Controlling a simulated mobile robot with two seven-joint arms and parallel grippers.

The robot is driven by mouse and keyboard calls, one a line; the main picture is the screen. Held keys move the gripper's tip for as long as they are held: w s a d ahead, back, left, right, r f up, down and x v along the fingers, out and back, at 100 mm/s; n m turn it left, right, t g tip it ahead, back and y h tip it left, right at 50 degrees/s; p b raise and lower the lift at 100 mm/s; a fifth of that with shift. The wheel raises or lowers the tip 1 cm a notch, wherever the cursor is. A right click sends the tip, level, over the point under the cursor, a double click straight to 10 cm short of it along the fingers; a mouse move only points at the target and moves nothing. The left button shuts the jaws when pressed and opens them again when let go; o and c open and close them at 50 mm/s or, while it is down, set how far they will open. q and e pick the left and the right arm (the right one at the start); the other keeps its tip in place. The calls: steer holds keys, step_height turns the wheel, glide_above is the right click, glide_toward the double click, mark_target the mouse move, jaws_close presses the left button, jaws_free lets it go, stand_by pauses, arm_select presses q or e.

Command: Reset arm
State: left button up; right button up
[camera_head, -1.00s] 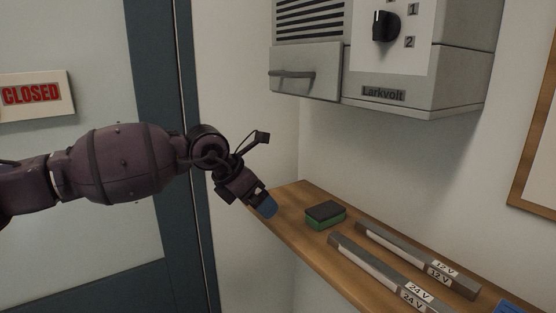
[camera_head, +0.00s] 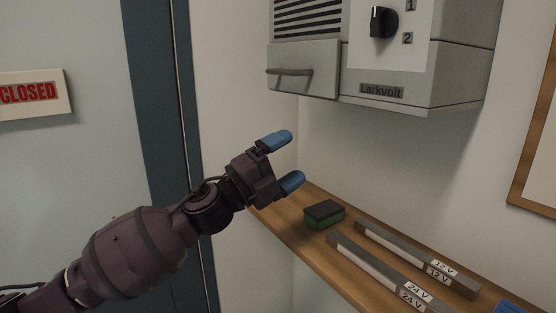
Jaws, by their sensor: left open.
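My left gripper (camera_head: 284,162) has blue fingertips that are spread apart. It is open and empty, with its jaws facing right. In the picture it is above the left end of the wooden shelf (camera_head: 284,226) and below the drawer of the wall unit. My left arm (camera_head: 150,245) comes in from the lower left. My right gripper is not in the picture.
A grey Larkvolt unit (camera_head: 455,85) with a drawer (camera_head: 303,82) and black knob (camera_head: 384,22) hangs on the wall. A green sponge-like block (camera_head: 324,214) and two labelled bars (camera_head: 375,265) (camera_head: 410,256) lie on the shelf. A CLOSED sign (camera_head: 30,94) is at left.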

arm_select(q)
steer(key=s+a+f+n+t+y, duration=0.25)
steer(key=a+f+n+y, duration=0.55)
steer(key=a+f+n, duration=0.5)
steer(key=s+a+f+n+t+y, duration=0.2)
steer(key=a+f+n+t+y, duration=0.35)
steer(key=f+n, duration=0.8)
steer(key=s+a+f+n+g+y, duration=0.2)
steer(key=s+a+f, duration=0.3)
steer(key=s+f, duration=0.6)
steer(key=s+a+f+n+g+y, duration=0.2)
steer(key=s+a+f+g+y, duration=0.2)
steer(key=s+f, duration=0.8)
steer(key=shift+s+a+f+g+b, duration=0.25)
steer(key=shift+a+f+g+b, duration=0.25)
steer(key=shift+a+f, duration=0.3)
steer(key=shift+a+r+y, duration=0.1)
steer(key=shift+y, duration=0.15)
